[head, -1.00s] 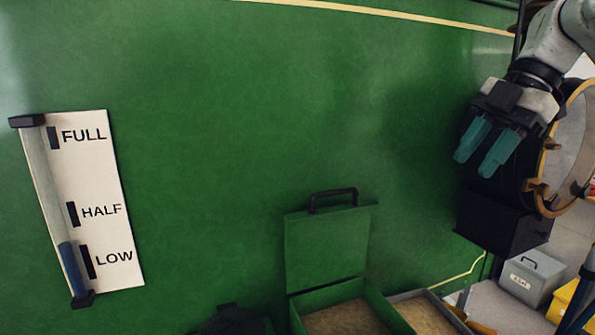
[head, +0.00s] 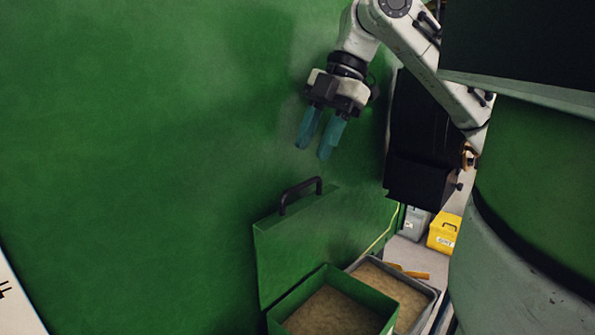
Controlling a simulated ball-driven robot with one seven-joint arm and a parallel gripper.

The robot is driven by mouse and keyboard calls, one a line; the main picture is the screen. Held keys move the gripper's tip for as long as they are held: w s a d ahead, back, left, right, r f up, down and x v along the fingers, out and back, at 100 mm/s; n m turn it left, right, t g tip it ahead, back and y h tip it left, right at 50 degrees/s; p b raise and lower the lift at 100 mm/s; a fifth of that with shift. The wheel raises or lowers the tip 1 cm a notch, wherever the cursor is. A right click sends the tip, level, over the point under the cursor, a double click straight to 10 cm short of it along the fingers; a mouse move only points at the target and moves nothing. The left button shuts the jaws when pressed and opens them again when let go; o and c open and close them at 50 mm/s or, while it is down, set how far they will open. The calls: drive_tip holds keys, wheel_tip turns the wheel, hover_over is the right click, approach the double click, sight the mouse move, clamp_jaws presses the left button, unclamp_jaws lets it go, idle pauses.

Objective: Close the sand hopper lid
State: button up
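The green sand hopper (head: 368,309) is at the bottom of the head view, with sand (head: 330,314) showing inside. Its green lid (head: 293,243) stands open and upright at the back, against the green wall. A black handle (head: 300,190) sits on the lid's upper edge. My gripper (head: 314,151) points down above and slightly right of the handle, apart from it. Its two teal fingers are spread with nothing between them. The hopper's front and lower part are cut off by the frame.
A grey tray of sand (head: 432,297) with an orange scoop (head: 409,273) stands right of the hopper. A black box-like lamp housing (head: 409,176) is on the wall to the right. A yellow box (head: 443,233) and a grey box (head: 414,222) stand behind. A large green and grey body fills the right side.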

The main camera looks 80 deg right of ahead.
sight(298, 186)
drive_tip(key=x, duration=0.6)
drive_tip(key=shift+a+f, duration=0.15)
drive_tip(key=shift+f, duration=0.1)
drive_tip(key=shift+c, duration=0.4)
clamp_jaws()
